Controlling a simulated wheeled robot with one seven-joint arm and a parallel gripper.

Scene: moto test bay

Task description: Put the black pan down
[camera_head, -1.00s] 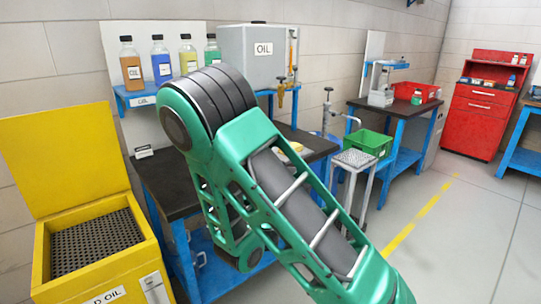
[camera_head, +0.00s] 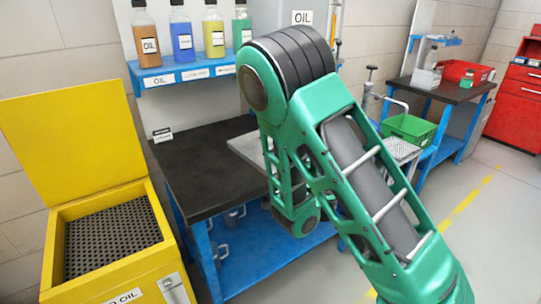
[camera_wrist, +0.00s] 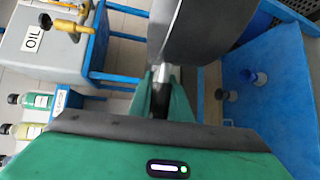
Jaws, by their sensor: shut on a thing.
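The black pan (camera_wrist: 212,28) shows in the wrist view as a large dark rounded shape at the top, cut off by the frame edge. Its handle runs down between my gripper's green fingers (camera_wrist: 162,88). My gripper is shut on this handle, which has a metallic collar near the pan. In the head view my green arm hides the gripper and the pan. The workbench's dark top (camera_head: 205,172) lies behind and left of my arm, with a light grey plate (camera_head: 248,148) partly behind the arm.
A yellow open-lidded oil bin (camera_head: 75,205) stands left of the bench. A blue shelf (camera_head: 185,75) holds several bottles above it. The bench's blue lower shelf (camera_head: 255,262) holds grey jugs. A green crate (camera_head: 410,130) stands right. The bench top's left part looks clear.

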